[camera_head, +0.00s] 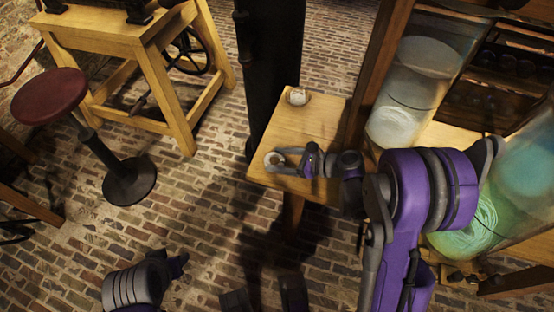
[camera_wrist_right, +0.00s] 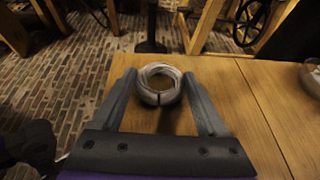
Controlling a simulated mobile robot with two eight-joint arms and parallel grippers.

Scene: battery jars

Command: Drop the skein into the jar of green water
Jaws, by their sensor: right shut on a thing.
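The skein (camera_head: 273,161), a pale grey-white ring, is at the near left corner of the small wooden table (camera_head: 315,125). My right gripper (camera_head: 277,160) is shut on it; the wrist view shows the skein (camera_wrist_right: 160,84) between the two fingers (camera_wrist_right: 158,88). I cannot tell whether it still touches the tabletop. The jar of green water (camera_head: 525,185) is a large glass cylinder at the right edge, partly hidden behind my right arm, with a green coiled shape at its bottom. My left gripper cannot be made out; only part of that arm shows at bottom left.
A small round dish (camera_head: 298,96) sits at the table's far edge. A dark column (camera_head: 270,60), a red stool (camera_head: 50,95) and a workbench (camera_head: 120,35) stand left. Brick floor lies open between.

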